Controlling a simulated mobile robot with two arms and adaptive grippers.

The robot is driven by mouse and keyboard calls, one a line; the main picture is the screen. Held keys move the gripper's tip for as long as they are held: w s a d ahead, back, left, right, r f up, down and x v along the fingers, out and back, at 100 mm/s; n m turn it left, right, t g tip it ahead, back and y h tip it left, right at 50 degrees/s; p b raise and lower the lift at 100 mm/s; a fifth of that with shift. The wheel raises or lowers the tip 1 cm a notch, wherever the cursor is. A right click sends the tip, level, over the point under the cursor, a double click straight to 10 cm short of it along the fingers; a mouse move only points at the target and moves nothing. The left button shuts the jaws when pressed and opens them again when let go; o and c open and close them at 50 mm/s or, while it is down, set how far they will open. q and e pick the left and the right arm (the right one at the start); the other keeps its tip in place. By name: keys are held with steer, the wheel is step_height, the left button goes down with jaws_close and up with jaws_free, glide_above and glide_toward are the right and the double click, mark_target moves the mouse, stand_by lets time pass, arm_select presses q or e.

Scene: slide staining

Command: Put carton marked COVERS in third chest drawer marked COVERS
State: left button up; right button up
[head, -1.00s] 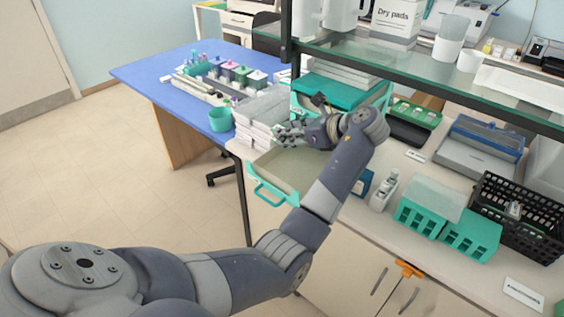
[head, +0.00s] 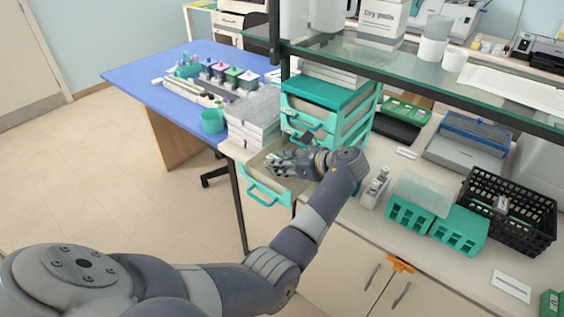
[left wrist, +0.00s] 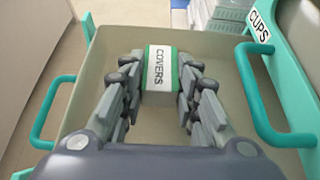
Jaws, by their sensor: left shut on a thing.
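The carton marked COVERS (left wrist: 160,76), white and green with its label facing up, is between the fingers of my left gripper (left wrist: 158,88) in the left wrist view. In the head view my left gripper (head: 284,160) is over the open drawer (head: 250,172), and the carton is hard to make out there. The drawer has a beige inside and a teal handle (head: 266,196). I cannot tell whether the carton touches its floor. The drawer is pulled out low from the teal chest (head: 335,95); its own label is not readable. My right gripper is not in view.
A shut drawer marked CUPS (left wrist: 262,22), with a teal handle (left wrist: 268,98), is beside the open drawer in the left wrist view. White stacked boxes (head: 250,128) stand left of the chest. A glass shelf (head: 430,75) hangs above.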

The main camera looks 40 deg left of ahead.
arm_select(q)
steer(key=shift+f, duration=0.1)
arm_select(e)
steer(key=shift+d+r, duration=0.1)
arm_select(q)
steer(key=o, duration=0.9)
steer(key=shift+c, duration=0.2)
steer(key=shift+o, duration=0.5)
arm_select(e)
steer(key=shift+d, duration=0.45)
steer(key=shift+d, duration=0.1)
arm_select(q)
steer(key=w+b+v, duration=0.1)
steer(key=b+v, duration=0.1)
steer(key=v, duration=1)
steer(key=shift+s, duration=0.45)
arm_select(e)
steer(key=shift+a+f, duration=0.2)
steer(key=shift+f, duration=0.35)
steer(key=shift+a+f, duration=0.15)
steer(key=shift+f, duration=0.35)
